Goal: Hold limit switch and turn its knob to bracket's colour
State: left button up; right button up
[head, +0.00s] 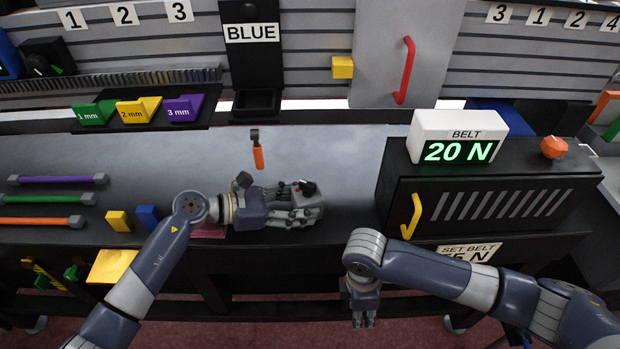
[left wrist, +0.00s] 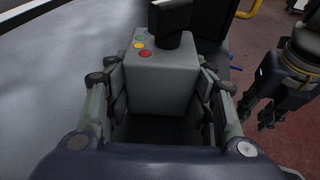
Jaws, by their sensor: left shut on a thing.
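My left gripper (head: 298,208) is shut on the limit switch (head: 316,197), a grey box, and holds it over the table. In the left wrist view the box (left wrist: 160,85) sits between both fingers. Its black knob (left wrist: 172,22) stands on the top face beside green, yellow and red dots; I cannot tell which dot it points to. The knob also shows in the head view (head: 307,188). My right gripper (head: 363,318) hangs empty in front of the table edge, fingertips down and apart. A yellow block (head: 342,67), possibly the bracket, is on the back wall beside a grey panel.
A black cabinet (head: 490,205) with a yellow handle and a "20 N" display (head: 458,138) stands at right. An orange-handled tool (head: 258,157) lies behind the switch. Yellow and blue blocks (head: 118,221) lie left of my left arm. A "BLUE" sign (head: 251,33) hangs at the back.

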jog(key=w+a+r+m, duration=0.1)
jog(key=w+a+r, duration=0.15)
jog(key=r, duration=0.45)
jog(key=w+a+r, duration=0.1)
jog(key=w+r, duration=0.2)
jog(key=r, duration=0.4)
jog(key=m+t+y, duration=0.3)
jog(key=m+y, duration=0.2)
send_near(307, 183)
jog(key=x, duration=0.8)
jog(key=shift+a+f, duration=0.1)
jog(key=shift+f, duration=0.25)
jog(key=shift+c, duration=0.6)
grip_shut()
